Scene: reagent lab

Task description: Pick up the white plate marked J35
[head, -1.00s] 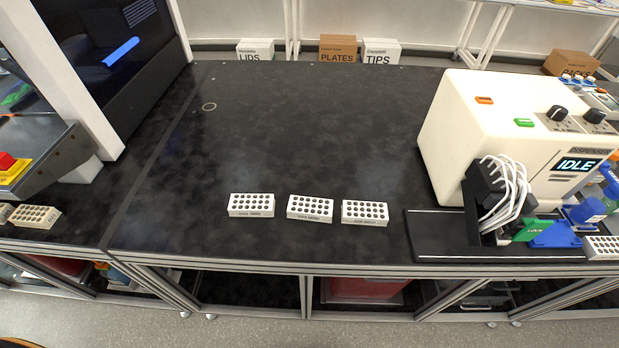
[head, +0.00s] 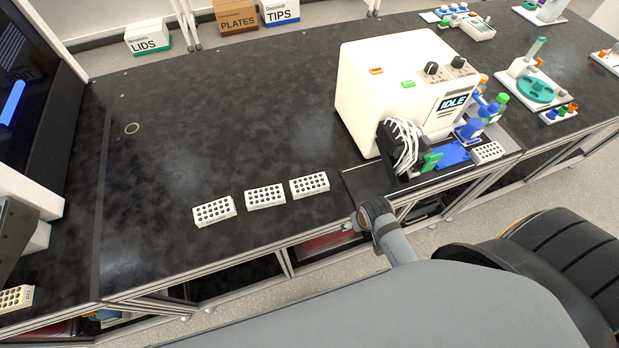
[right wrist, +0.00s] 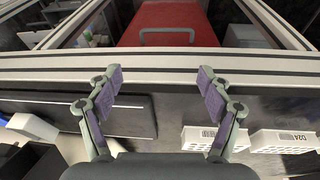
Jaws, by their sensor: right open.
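Three white plates with dark wells stand in a row near the bench's front edge in the head view: a left one (head: 214,210), a middle one (head: 265,196) and a right one (head: 309,185). Their labels are not readable there, so I cannot tell which is J35. In the right wrist view one white plate (right wrist: 212,138) is partly behind a finger, and another (right wrist: 285,141) bears a label that looks like D24. My right gripper (head: 362,218) is open and empty at the bench's front edge, right of the row. My left gripper is out of view.
A white dispenser (head: 400,85) with a dark base stands right of the row, with another white plate (head: 488,152) beside it. A further plate (head: 17,297) is at far left. The black bench (head: 220,120) behind the row is clear.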

